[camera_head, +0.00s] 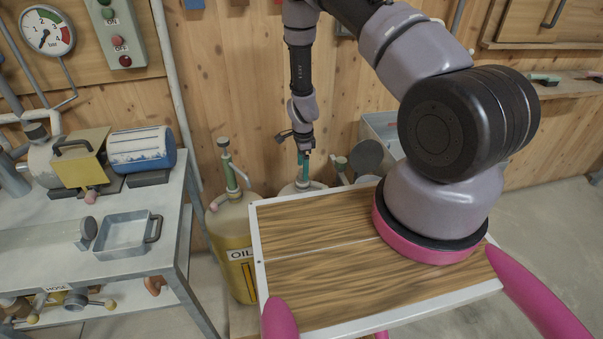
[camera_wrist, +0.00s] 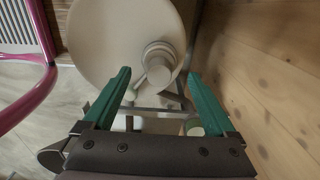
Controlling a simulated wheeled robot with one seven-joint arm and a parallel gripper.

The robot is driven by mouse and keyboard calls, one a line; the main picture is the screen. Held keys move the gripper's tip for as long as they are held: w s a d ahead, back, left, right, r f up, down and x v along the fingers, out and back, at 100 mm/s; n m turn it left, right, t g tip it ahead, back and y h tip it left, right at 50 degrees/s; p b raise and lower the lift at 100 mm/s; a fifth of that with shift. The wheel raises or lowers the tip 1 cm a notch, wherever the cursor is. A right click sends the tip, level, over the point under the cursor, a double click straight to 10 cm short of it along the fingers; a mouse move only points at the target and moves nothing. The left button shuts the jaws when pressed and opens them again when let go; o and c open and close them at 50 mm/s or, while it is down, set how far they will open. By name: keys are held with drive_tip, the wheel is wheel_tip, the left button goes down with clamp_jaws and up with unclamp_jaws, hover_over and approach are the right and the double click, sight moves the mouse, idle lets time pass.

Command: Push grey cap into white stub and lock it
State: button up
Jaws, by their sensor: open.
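My gripper (camera_head: 305,156) points down behind the wooden board in the head view, its green fingers partly visible. In the wrist view my gripper (camera_wrist: 159,73) is open, with nothing clearly held between its fingers. A pale round stub (camera_wrist: 160,58) stands on a large cream round container (camera_wrist: 115,40), beyond the fingertips and roughly between them. A smaller cylindrical part sits at its near side; I cannot tell whether it is the grey cap. In the head view a small grey capped part (camera_head: 342,163) and a grey disc (camera_head: 366,157) are right of my gripper.
A yellowish oil can (camera_head: 237,250) stands left of the board. A metal bench (camera_head: 60,262) at the left holds a tray (camera_head: 122,236) and a blue-and-white cylinder (camera_head: 142,148). The wooden wall (camera_wrist: 270,90) is close on the right in the wrist view.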

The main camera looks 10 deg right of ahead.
wheel_tip(320, 180, up, 8)
drive_tip(key=shift+f, duration=0.25)
